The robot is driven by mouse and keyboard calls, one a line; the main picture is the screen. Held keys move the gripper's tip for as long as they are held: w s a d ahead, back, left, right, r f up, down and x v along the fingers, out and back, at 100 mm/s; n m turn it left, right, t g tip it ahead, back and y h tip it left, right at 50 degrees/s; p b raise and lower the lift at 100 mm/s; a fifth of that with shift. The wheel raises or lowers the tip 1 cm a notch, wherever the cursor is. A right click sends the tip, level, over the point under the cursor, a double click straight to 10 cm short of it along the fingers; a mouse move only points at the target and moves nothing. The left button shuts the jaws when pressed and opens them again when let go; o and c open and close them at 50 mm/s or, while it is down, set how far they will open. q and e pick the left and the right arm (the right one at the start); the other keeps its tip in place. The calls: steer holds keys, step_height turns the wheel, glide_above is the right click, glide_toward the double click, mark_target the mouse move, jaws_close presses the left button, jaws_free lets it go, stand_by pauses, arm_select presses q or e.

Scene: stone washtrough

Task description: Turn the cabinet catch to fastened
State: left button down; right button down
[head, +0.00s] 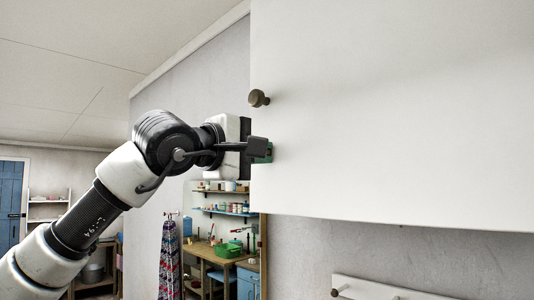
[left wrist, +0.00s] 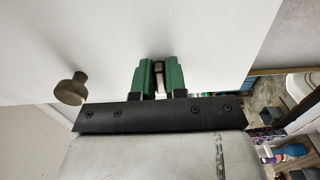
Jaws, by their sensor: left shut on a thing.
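The white cabinet (head: 400,110) fills the upper right of the head view; its pale face also shows in the left wrist view (left wrist: 220,30). A round brown knob (head: 258,98) stands out from it near its left edge, above my left gripper (head: 264,153). In the left wrist view the knob (left wrist: 72,90) is left of the green fingertips. My left gripper is shut at the cabinet face on a small dark piece, the catch (left wrist: 158,67), seen between the fingertips. The fingers hide most of the catch, so its turn angle is unclear. My right gripper is in neither view.
Below the cabinet, a white peg rail (head: 385,291) is on the grey wall. Left of it, a workbench (head: 215,255) and shelves with several small things show farther off. A blue door (head: 12,205) is at the far left. The space left of the cabinet holds my left arm.

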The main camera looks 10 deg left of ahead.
arm_select(q)
steer(key=shift+r, duration=0.2)
steer(key=c, duration=1.2)
jaws_free()
steer(key=shift+f, duration=0.1)
steer(key=shift+o, duration=0.2)
steer(key=b+v, duration=0.5)
steer(key=v, duration=0.5)
steer(key=shift+s, duration=0.25)
steer(key=shift+a, duration=0.1)
